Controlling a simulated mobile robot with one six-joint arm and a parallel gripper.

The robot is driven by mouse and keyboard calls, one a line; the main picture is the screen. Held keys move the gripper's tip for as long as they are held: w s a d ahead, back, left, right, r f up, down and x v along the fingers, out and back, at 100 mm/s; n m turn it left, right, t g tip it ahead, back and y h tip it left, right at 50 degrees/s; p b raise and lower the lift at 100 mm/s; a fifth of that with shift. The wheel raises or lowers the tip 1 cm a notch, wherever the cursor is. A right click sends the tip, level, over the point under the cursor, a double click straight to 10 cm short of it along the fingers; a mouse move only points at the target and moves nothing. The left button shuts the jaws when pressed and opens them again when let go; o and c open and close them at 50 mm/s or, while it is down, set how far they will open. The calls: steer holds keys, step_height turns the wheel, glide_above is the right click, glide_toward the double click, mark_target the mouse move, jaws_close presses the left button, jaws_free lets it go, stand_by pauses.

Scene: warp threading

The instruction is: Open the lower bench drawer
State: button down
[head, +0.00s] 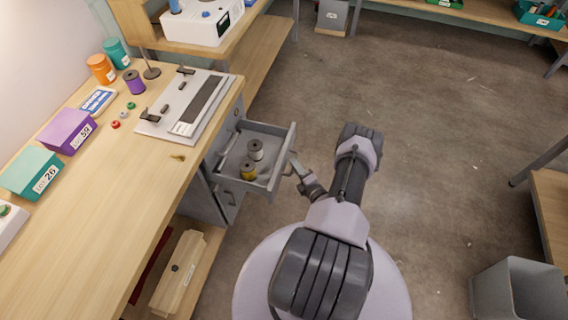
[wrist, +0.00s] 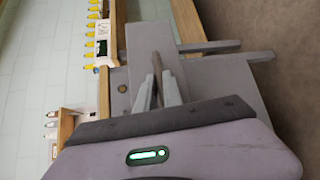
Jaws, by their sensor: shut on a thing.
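A grey bench drawer (head: 279,179) is pulled out from the cabinet under the bench. The fingers hide part of the handle. Another drawer handle (head: 231,197) shows on the cabinet front, below the pulled-out drawer.
The wooden bench top (head: 120,190) bears a grey device (head: 187,105), boxes and several spools. A long wooden box (head: 178,270) lies on the low shelf. A grey bin (head: 517,292) stands at bottom right. The floor (head: 430,130) right of my arm is clear.

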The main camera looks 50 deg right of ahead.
steer(key=shift+s+d, duration=0.3)
steer(key=shift+s, duration=0.45)
steer(key=c, duration=1.5)
jaws_free()
steer(key=shift+s, duration=0.1)
steer(key=p+v, duration=0.4)
steer(key=v, duration=1.3)
steer(key=shift+s, duration=0.1)
